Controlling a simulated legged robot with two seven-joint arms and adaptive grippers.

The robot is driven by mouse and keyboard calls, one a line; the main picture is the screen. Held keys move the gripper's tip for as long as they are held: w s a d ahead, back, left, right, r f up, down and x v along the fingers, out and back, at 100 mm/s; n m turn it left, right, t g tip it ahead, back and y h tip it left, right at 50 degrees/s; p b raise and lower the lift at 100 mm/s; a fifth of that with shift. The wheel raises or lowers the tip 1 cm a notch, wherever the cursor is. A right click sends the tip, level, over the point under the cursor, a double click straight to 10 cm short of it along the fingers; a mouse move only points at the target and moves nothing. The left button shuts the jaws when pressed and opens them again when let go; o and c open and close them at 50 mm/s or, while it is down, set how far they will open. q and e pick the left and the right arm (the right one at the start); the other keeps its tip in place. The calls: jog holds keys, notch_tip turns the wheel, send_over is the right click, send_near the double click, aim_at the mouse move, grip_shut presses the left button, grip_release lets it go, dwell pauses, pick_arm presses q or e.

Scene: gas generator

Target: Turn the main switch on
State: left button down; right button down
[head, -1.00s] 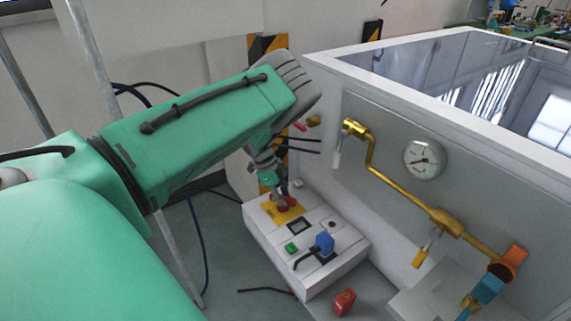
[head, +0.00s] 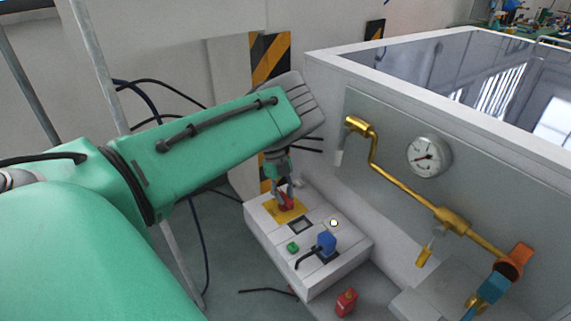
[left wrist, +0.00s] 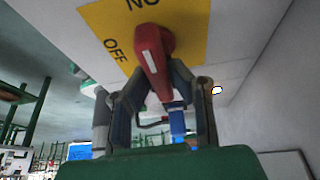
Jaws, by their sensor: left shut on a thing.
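The main switch is a red handle (head: 286,202) on a yellow plate (head: 273,217) on top of the white control box. In the left wrist view the red handle (left wrist: 153,60) has a white stripe and stands in line with the ON label at the top of the yellow plate (left wrist: 190,25). The OFF label is to the left. My left gripper (head: 282,192) reaches down onto the handle. In the left wrist view its fingers (left wrist: 160,98) close around the red handle from both sides. My right gripper is not in view.
The white box (head: 330,276) also carries a glowing lamp (head: 333,223), a green button (head: 292,247) and a blue connector (head: 326,242). A red item (head: 346,302) stands beside it. Yellow pipes (head: 400,187) and a gauge (head: 429,156) line the wall at right.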

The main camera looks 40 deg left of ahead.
pick_arm(q)
jog(key=shift+w+a+r, duration=0.1)
jog(key=shift+w+a, duration=0.05)
jog(key=shift+a, duration=0.05)
jog(key=c, duration=1.5)
grip_release()
jog(key=shift+a, duration=0.1)
jog(key=shift+a+r, duration=0.1)
jog(key=shift+r, duration=0.1)
jog(key=v, duration=1.1)
jog(key=shift+a, duration=0.15)
